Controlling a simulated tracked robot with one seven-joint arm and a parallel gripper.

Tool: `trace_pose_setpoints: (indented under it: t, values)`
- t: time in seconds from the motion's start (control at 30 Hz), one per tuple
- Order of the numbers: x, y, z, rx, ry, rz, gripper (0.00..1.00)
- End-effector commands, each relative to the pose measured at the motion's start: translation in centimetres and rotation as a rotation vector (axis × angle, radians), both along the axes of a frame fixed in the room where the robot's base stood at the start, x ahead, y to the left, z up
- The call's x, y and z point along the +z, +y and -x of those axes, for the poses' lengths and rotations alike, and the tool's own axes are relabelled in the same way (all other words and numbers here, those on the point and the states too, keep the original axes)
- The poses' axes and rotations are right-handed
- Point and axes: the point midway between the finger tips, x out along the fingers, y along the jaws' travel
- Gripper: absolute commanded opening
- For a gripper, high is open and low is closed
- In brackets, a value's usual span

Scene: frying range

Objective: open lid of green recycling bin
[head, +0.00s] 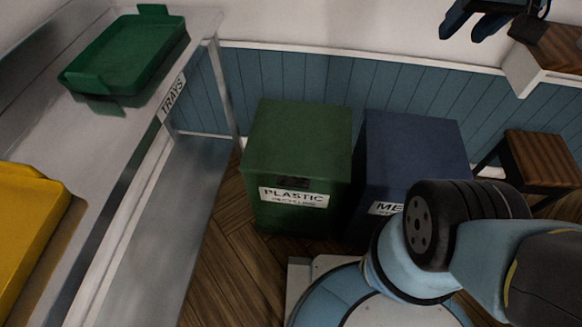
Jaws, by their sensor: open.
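The green recycling bin (297,216) stands on the wooden floor near the middle of the head view, against the blue panelled wall. Its front label reads PLASTIC RECYCLING. Its green lid (298,135) is shut, with a dark handle or recess (293,182) at the front edge above the label. My gripper (461,33) shows at the top right, cut off by the frame edge. Its dark fingers are apart and seem empty. It is well away from the bin, up and to the right.
A blue bin (412,150) labelled ME... stands close on the right, partly hidden by my arm. A metal counter (130,140) on the left carries a green tray (125,55) and a yellow tray (30,230). A wooden stool (542,150) is at the right. Some floor left of the bin is clear.

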Motion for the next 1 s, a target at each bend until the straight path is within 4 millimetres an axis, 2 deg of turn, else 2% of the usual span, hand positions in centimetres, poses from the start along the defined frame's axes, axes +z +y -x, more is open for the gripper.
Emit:
trace_pose_setpoints:
  t: [0.27,0.6,0.8,1.0]
  values:
    - [-3.0,2.9,-3.7,0.048,0.175,0.025,0.45]
    - [-8.4,8.8,-7.4,0.094,0.378,0.147,0.45]
    - [-12.1,12.8,-8.5,0.118,0.467,0.259,0.45]
    - [-16.3,17.0,-8.8,0.141,0.524,0.397,0.45]
